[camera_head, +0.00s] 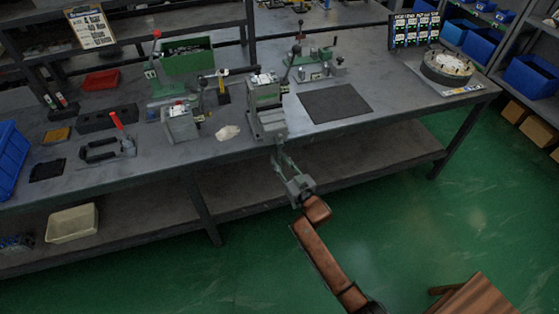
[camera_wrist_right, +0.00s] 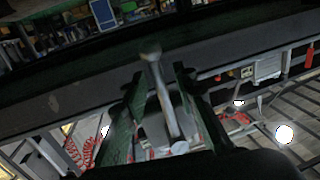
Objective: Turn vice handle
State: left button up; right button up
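The grey-green vice (camera_head: 268,112) stands at the front edge of the workbench in the head view. My right gripper (camera_head: 280,157) reaches up to the vice's front, just below its body. In the right wrist view, a metal handle bar (camera_wrist_right: 162,92) with rounded ends lies between the two dark green fingers of my right gripper (camera_wrist_right: 157,82). The fingers look spread, with gaps beside the bar. I cannot tell whether either finger touches it. In the head view the handle is mostly hidden by the gripper. My left gripper is not in view.
A dark mat (camera_head: 335,103) lies right of the vice, and a smaller grey block device (camera_head: 181,123) stands left of it. A white crumpled cloth (camera_head: 228,132) lies close by. A lower shelf (camera_head: 330,170) runs under the bench.

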jog(key=shift+w+a, duration=0.15)
jog(key=shift+w, duration=0.1)
jog(key=shift+c, duration=0.3)
grip_shut()
dwell(0.4)
